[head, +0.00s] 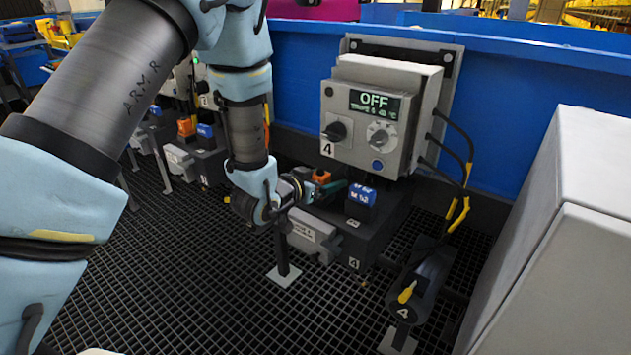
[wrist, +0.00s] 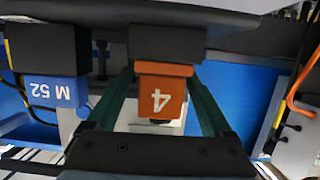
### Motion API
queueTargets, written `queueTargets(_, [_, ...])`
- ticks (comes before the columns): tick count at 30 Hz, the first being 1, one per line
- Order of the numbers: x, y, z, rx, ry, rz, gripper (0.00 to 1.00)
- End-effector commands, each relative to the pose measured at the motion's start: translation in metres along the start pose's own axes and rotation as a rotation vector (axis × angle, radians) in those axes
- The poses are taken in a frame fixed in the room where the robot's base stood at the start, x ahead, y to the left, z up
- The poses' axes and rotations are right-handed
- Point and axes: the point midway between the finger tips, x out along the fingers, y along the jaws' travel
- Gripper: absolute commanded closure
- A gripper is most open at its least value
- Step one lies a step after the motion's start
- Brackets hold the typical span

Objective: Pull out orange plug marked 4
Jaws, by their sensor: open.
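The orange plug marked 4 (wrist: 162,99) is in the middle of the wrist view, seated in a dark socket (wrist: 167,44); its digit appears rotated. My gripper (wrist: 160,79) is open, with one green finger on each side of the plug. The fingers look close to its sides, but I cannot tell whether they touch. In the head view the orange plug (head: 321,176) is small and partly hidden behind my gripper (head: 331,187).
A blue plug marked M 52 (wrist: 52,89) sits beside the orange one; it also shows in the head view (head: 362,196). A control box (head: 372,115) reading OFF stands behind. A large pale cabinet (head: 560,240) is at right. Cables hang right of the box.

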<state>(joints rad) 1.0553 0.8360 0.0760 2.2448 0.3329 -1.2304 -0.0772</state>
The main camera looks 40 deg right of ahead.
Motion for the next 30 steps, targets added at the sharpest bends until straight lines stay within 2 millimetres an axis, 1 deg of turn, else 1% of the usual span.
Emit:
queueTargets(1, [0.0044, 0.0002, -0.0001, 0.001, 0.0, 0.0, 0.15])
queueTargets(4, [0.009, 0.0002, 0.0006, 0.0, -0.002, 0.0, 0.15])
queueTargets(13, [0.0107, 0.0001, 0.0004, 0.0, -0.001, 0.0, 0.15])
queueTargets(30, [0.0105, 0.0, 0.0003, 0.0, -0.001, -0.001, 0.79])
